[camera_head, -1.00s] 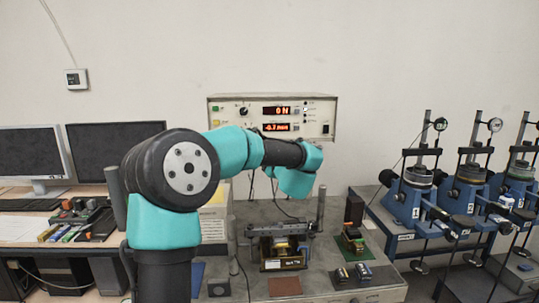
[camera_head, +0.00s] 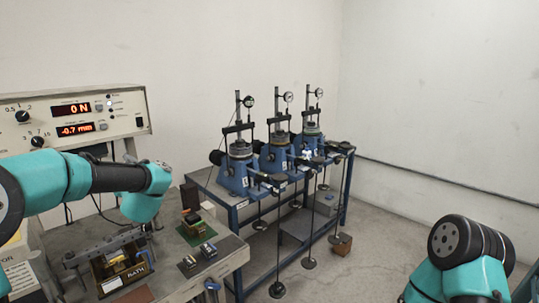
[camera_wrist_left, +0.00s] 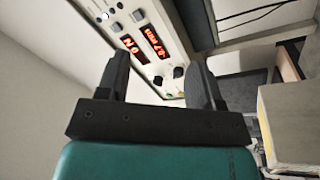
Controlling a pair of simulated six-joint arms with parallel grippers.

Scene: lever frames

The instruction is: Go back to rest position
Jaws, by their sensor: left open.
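My left arm (camera_head: 105,180), teal and black, reaches in from the left in the head view, above the bench. Its fingers cannot be made out there. In the left wrist view my left gripper (camera_wrist_left: 158,80) is open, with two dark fingers apart and nothing between them. The control box, with lit red readouts, shows beyond the fingers (camera_wrist_left: 145,35) and at the left of the head view (camera_head: 30,95). My right arm (camera_head: 465,265) shows only in part at the lower right; its gripper is not in view.
A metal bench (camera_head: 222,250) carries a test device (camera_head: 122,267) and small coloured blocks (camera_head: 196,228). Several blue dial-gauge presses (camera_head: 240,175) stand on a blue-framed table to the right. Open floor (camera_head: 375,215) lies between that table and my right arm.

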